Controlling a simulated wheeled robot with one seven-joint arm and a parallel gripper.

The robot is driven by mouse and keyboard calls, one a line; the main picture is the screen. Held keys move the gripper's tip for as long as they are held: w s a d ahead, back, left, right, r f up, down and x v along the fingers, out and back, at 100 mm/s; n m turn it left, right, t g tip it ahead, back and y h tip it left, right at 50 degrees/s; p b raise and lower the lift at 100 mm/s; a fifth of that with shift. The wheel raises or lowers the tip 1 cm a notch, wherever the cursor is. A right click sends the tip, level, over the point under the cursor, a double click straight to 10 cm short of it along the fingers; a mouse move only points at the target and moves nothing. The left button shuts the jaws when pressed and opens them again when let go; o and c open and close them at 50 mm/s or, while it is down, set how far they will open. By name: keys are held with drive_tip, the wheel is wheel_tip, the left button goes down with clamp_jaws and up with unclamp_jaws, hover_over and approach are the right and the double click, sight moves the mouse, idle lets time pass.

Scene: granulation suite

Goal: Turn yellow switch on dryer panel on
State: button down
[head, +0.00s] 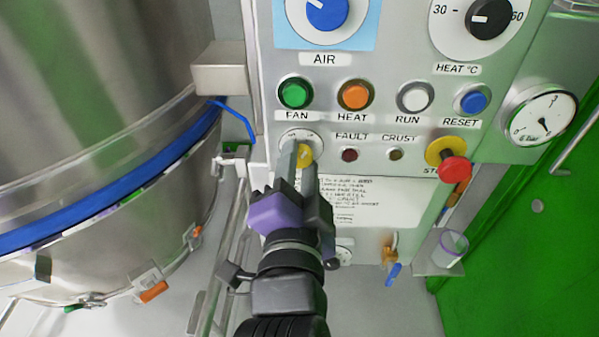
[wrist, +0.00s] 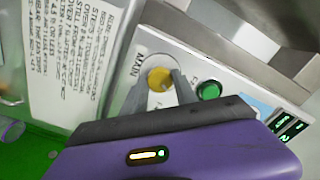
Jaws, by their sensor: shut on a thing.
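The yellow switch (head: 304,154) sits on a pale round plate at the lower left of the dryer panel (head: 385,62), below the green FAN button. In the wrist view the yellow switch (wrist: 159,79) shows between the two fingers, beside the label MAIN. My gripper (head: 304,158) reaches up to the panel with one finger on each side of the switch, shut on it. The gripper (wrist: 160,92) also shows in the wrist view, with its purple body below. The fingers hide part of the switch and its plate, so I cannot tell its exact angle.
Right of the switch are the FAULT and CRUST lamps (head: 349,155) and a red stop knob (head: 454,169) on a yellow base. FAN (head: 295,93), HEAT, RUN and RESET buttons sit above. A large steel vessel (head: 100,120) stands close on the left.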

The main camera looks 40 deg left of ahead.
drive_tip(key=shift+m, duration=0.6)
drive_tip(key=c, duration=1)
unclamp_jaws()
drive_tip(key=shift+o, duration=0.2)
drive_tip(key=b+v, duration=0.1)
drive_tip(key=v, duration=0.6)
drive_tip(key=shift+s+d, duration=0.25)
drive_tip(key=shift+s, duration=0.1)
